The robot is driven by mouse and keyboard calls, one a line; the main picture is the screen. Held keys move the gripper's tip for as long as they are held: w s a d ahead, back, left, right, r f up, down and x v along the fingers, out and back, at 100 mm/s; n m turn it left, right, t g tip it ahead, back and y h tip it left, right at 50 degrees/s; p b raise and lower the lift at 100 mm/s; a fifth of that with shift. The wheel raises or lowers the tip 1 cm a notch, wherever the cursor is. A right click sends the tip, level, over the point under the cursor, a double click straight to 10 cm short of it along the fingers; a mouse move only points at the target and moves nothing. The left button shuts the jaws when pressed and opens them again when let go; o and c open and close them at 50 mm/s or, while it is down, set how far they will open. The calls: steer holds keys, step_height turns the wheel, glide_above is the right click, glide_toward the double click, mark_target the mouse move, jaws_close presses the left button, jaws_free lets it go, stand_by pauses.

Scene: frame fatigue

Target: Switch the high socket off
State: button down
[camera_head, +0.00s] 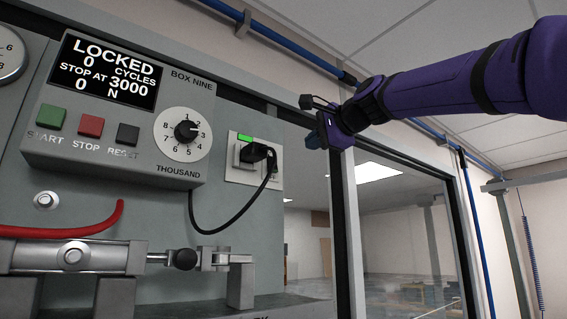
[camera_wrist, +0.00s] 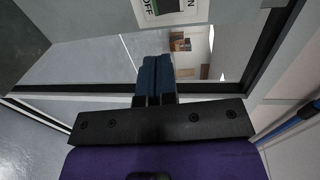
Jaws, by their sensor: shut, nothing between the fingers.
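The high socket (camera_head: 235,173) is a pale plate on the grey panel to the right of the control box. A green strip (camera_head: 244,138) shows at its top, and a black plug (camera_head: 255,153) with a black cable sits in it. My gripper (camera_head: 310,141) is shut and empty, to the right of the socket and apart from it, in front of the window frame. In the wrist view the shut blue fingers (camera_wrist: 156,65) point up the picture.
The control box (camera_head: 120,105) reads LOCKED, 0 cycles, stop at 3000; it has a dial (camera_head: 183,134) and three buttons. A clamp rig with a red hose (camera_head: 70,231) lies below. The window frame (camera_head: 347,230) stands right of the panel. Space before the window looks clear.

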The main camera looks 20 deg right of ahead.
mark_target(274, 168)
steer(key=x, duration=1.4)
